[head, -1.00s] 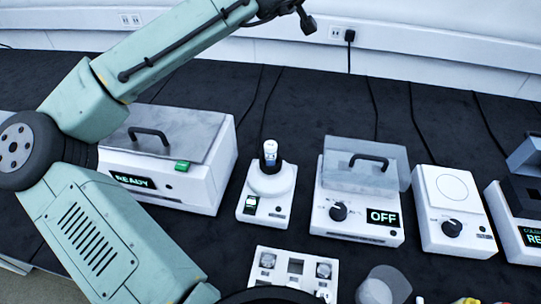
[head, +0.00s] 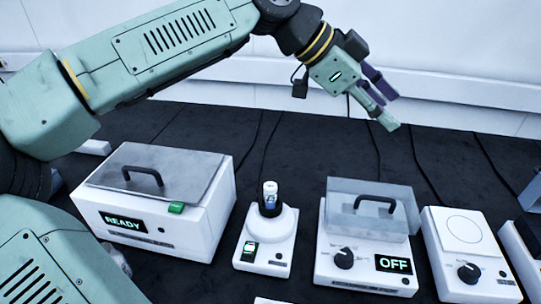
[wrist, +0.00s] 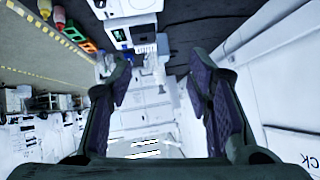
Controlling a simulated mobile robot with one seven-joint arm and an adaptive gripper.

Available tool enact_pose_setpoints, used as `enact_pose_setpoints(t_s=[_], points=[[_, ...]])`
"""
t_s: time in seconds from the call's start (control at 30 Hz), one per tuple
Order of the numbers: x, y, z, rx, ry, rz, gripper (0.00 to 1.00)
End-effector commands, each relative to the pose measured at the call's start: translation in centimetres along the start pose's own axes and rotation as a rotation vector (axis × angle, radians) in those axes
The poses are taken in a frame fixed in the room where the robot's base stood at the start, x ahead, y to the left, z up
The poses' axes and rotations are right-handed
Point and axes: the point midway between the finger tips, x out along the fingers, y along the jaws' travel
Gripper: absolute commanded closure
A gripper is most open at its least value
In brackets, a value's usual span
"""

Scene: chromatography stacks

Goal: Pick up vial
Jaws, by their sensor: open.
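The vial (head: 270,188) has a white cap and a blue-toned body. It stands upright in the dark cup on top of a small white device (head: 267,243) in the head view. My gripper (head: 386,108) is up and to the right of the vial in the head view, apart from it, with its fingers pointing down and right. The gripper also shows in the wrist view (wrist: 158,82), its two dark fingers spread with nothing held between them. I cannot make out the vial in the wrist view.
A box marked READY (head: 165,210) with a handled lid stands left of the vial's device. A unit marked OFF (head: 335,262) with a clear handled cover stands to its right. A white knobbed device (head: 460,250) is further right.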

Motion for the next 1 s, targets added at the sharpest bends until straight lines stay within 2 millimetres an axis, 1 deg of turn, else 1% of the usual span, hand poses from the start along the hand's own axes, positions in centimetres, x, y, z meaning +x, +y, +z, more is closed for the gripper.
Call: enact_pose_setpoints(t_s=[0.03,0.07,0.1,0.17,0.2,0.3,0.4,0.43,0.53,0.6,0.8,1.0], points=[[-0.1,0.8,2.8,-0.005,-0.118,0.031,0.54],[-0.4,1.3,4.5,-0.013,-0.194,0.049,0.54],[-1.0,1.8,6.6,-0.026,-0.293,0.071,0.54],[-2.3,2.5,9.5,-0.052,-0.436,0.094,0.54],[-3.3,2.9,11.2,-0.072,-0.524,0.105,0.54],[-5.8,3.7,14.4,-0.123,-0.707,0.117,0.54],[-7.8,4.2,16.2,-0.164,-0.826,0.121,0.54],[-8.2,4.3,16.5,-0.173,-0.850,0.121,0.54],[-8.8,4.5,17.3,-0.189,-0.893,0.121,0.54],[-8.4,4.8,18.1,-0.191,-0.901,0.123,0.54],[-6.4,5.3,20.4,-0.190,-0.896,0.125,0.54],[-5.5,5.5,21.5,-0.188,-0.894,0.123,0.54]])
